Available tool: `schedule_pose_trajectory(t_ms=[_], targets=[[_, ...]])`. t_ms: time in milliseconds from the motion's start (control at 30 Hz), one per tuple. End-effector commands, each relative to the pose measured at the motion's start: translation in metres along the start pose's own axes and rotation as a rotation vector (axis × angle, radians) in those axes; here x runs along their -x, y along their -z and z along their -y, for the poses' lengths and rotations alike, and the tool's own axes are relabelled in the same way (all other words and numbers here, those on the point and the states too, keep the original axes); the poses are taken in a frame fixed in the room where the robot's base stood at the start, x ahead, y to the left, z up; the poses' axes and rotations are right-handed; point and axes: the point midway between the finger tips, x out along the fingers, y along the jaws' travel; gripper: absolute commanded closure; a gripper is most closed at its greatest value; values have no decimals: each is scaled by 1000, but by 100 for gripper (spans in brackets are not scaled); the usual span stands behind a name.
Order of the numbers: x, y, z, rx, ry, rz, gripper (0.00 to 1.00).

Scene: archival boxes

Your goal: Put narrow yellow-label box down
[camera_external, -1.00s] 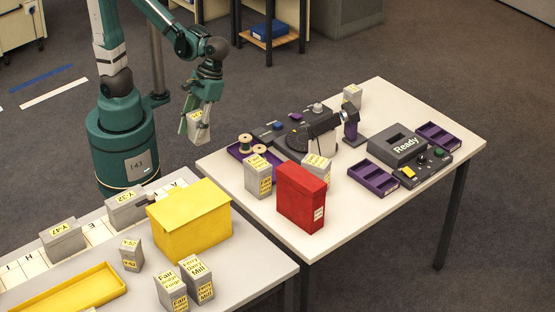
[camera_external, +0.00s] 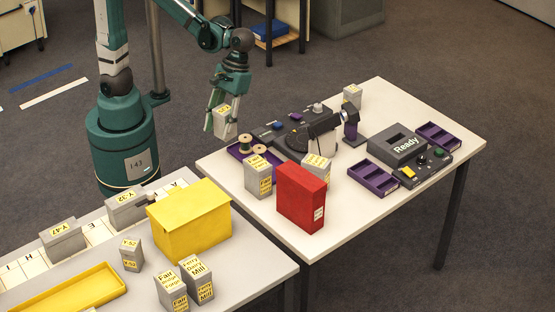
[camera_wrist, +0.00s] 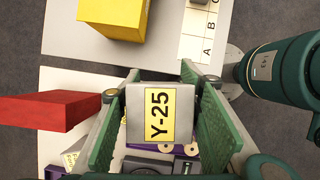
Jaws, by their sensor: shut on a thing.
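My gripper (camera_external: 221,115) is shut on a narrow grey box with a yellow label (camera_external: 222,124). The box hangs in the air by the left back edge of the right-hand table (camera_external: 345,215), close to the purple tray with thread spools (camera_external: 240,153). Whether it is over the table or just beyond its edge is hard to tell.
A red box (camera_external: 301,196) and grey labelled boxes (camera_external: 258,177) stand on this table, beside a dark turntable device (camera_external: 295,140). A grey "Ready" device (camera_external: 398,147) is at the right. A large yellow box (camera_external: 190,220) stands on the left table. The right table's front is clear.

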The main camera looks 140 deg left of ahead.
Motion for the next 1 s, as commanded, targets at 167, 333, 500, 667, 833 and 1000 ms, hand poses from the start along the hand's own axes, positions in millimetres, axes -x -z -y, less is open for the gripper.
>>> schedule_pose_trajectory(t_ms=[167,333,500,667,833,1000], targets=[[14,16,-43,55,-24,-3,80],[26,33,-82,110,-45,-5,80],[36,50,-119,163,-67,-6,80],[44,68,-154,213,-87,-7,80],[52,89,-190,267,-110,-7,80],[59,110,-225,321,-131,-6,80]])
